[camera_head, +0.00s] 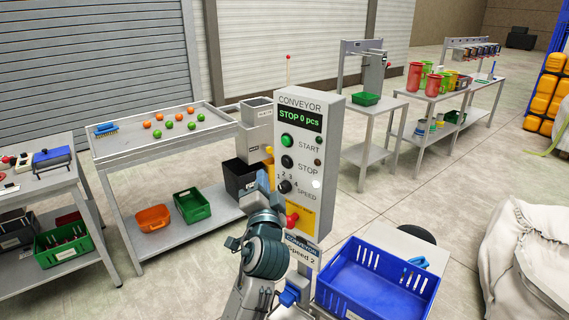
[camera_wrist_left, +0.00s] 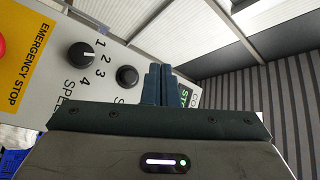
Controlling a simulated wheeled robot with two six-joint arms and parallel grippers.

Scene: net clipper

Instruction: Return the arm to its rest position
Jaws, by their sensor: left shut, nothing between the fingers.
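My left arm rises from the bottom of the head view, in front of the grey conveyor control box (camera_head: 328,150). My left gripper (camera_head: 262,181) is shut and empty, beside the box's left edge near the speed knob (camera_head: 285,186). In the left wrist view its closed fingers (camera_wrist_left: 158,84) stand in front of the panel and partly cover the green START button. The black STOP button (camera_wrist_left: 127,75) and the speed knob (camera_wrist_left: 82,55) show to their left. The display (camera_head: 300,118) reads "STOP 0 pcs". I cannot tell whether the fingers touch the panel. My right gripper is not in view.
A red emergency stop (camera_head: 292,219) on a yellow plate sits low on the box. A blue crate (camera_head: 375,282) stands at the lower right. A table (camera_head: 150,148) with orange and green balls is at the left. Open floor (camera_head: 430,190) lies right of the box.

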